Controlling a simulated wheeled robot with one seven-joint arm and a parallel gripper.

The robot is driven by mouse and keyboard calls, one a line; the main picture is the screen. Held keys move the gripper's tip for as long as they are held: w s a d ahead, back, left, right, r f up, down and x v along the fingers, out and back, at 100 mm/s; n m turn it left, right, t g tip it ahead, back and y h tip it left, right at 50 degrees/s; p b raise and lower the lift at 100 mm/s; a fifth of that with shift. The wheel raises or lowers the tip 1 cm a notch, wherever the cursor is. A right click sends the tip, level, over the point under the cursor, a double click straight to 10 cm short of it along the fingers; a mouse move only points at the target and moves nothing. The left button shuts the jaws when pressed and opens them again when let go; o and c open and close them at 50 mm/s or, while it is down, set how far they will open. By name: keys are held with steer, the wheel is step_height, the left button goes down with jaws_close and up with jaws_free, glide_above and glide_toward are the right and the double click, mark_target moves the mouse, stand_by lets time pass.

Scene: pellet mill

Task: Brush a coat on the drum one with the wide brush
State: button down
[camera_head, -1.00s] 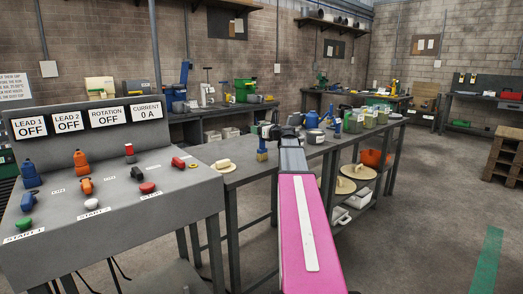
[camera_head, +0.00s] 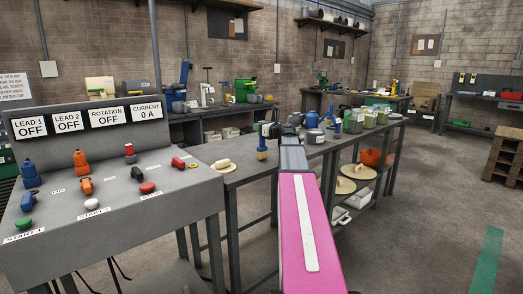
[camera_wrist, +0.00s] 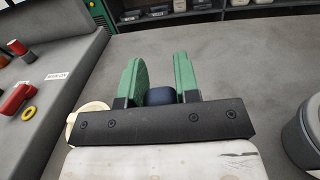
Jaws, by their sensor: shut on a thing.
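My gripper (camera_head: 262,131) is over the near end of the middle workbench. In the wrist view its two green fingers (camera_wrist: 159,80) are closed on a dark blue handle (camera_wrist: 160,97). In the head view a brush (camera_head: 262,147) with a blue upper part and a yellow lower end hangs below the gripper. It looks upright, and I cannot tell whether its lower end touches the bench. I cannot pick out drum one in either view.
A control console (camera_head: 120,200) with OFF readouts stands at the left. The workbench (camera_head: 240,178) carries a cream-handled object (camera_head: 221,164), a grey pot (camera_head: 315,136) and several tins. Shelves below hold an orange bowl (camera_head: 376,158).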

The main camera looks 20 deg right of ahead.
step_height(320, 180, up, 7)
steer(key=shift+f, duration=0.15)
stand_by(0.9)
